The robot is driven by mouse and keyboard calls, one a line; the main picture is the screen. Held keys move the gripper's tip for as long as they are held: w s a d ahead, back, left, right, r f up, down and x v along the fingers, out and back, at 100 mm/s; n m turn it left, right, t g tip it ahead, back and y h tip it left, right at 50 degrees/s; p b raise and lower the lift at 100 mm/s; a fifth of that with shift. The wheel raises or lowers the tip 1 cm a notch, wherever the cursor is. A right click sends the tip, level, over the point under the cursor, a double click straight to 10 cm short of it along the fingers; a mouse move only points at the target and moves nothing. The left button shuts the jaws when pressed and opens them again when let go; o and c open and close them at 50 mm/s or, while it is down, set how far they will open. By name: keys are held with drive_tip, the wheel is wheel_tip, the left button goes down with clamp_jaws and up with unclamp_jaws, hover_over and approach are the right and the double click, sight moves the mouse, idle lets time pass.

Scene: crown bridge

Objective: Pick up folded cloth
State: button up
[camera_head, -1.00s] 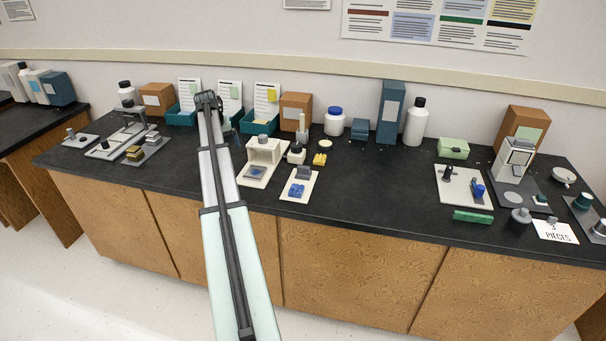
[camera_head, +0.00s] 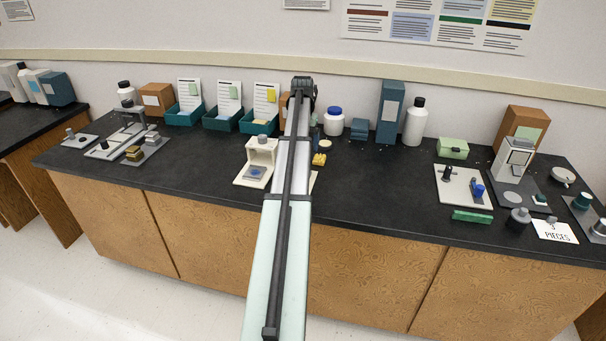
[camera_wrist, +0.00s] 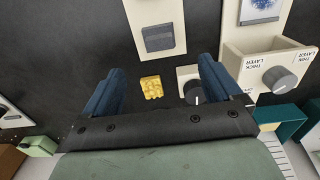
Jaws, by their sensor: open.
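A small teal stack (camera_head: 360,129), which looks like the folded cloth, lies at the back of the bench between the blue-lidded white jar and the tall blue box. I cannot pick it out in the wrist view. My gripper (camera_head: 303,84) is raised over the back middle of the bench, left of the stack and apart from it. In the wrist view my gripper (camera_wrist: 162,68) has its two blue fingers spread wide with nothing held between them.
A blue-lidded jar (camera_head: 334,121), a tall blue box (camera_head: 390,112) and a white bottle (camera_head: 415,122) stand close around the stack. A yellow block (camera_wrist: 151,87) lies below the fingers. The bench top (camera_head: 375,185) in front of the stack is clear.

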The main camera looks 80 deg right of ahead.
wheel_tip(320, 180, down, 7)
drive_tip(key=shift+r, duration=0.1)
drive_tip(key=shift+s+a+f, duration=0.1)
drive_tip(key=shift+a+f, duration=0.1)
drive_tip(key=shift+f, duration=1.15)
drive_tip(key=shift+a+f, duration=0.15)
drive_tip(key=shift+f, duration=1.15)
drive_tip(key=c, duration=1.2)
drive_tip(key=shift+o, duration=0.2)
drive_tip(key=shift+r, duration=0.15)
